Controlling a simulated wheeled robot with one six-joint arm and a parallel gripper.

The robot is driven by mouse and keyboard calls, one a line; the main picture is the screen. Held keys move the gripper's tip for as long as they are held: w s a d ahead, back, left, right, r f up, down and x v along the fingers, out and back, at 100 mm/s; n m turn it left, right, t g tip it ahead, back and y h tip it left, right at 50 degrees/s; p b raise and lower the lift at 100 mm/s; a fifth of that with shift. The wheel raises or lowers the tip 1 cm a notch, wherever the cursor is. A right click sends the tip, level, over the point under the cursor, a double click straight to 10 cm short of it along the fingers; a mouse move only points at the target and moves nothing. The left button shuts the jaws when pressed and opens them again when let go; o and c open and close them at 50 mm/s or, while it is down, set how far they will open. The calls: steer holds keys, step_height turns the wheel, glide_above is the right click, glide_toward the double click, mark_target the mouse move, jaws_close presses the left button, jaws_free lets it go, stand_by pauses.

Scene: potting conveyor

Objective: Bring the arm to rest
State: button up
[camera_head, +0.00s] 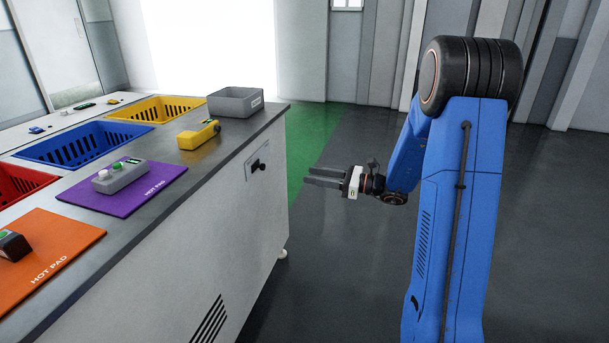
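My blue arm stands at the right of the view, bent at its dark joint, with its forearm hanging down to the left. My gripper (325,177) is at mid-height, over the floor to the right of the counter, pointing left. It is apart from the counter and touches nothing. Its two dark fingers show a gap between them, and nothing is seen held there.
A grey counter (215,190) fills the left, with red, blue (85,143) and yellow (155,109) baskets, a grey bin (236,101), a yellow device (199,135), a purple mat (153,192) and an orange mat (75,232). The dark floor (340,270) around my gripper is clear.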

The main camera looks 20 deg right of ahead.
steer(key=shift+s+d, duration=0.3)
steer(key=shift+d, duration=0.1)
steer(key=s+a+r+n+g+h, duration=0.15)
steer(key=s+a+n+g, duration=0.45)
steer(key=s, duration=0.6)
steer(key=s+a+r+n+g+h, duration=0.1)
steer(key=s+a+n+g+h, duration=0.2)
steer(key=s+a+n, duration=0.65)
steer(key=s+d+n+t+h, duration=0.1)
steer(key=s+d+n+h, duration=0.4)
steer(key=s, duration=0.4)
steer(key=s+d+n+t+h, duration=0.2)
steer(key=s+d+n+h, duration=0.2)
steer(key=s, duration=0.5)
steer(key=d+h, duration=0.1)
steer(key=d, duration=0.1)
steer(key=shift+d+r+n, duration=0.15)
steer(key=shift+d+n, duration=0.2)
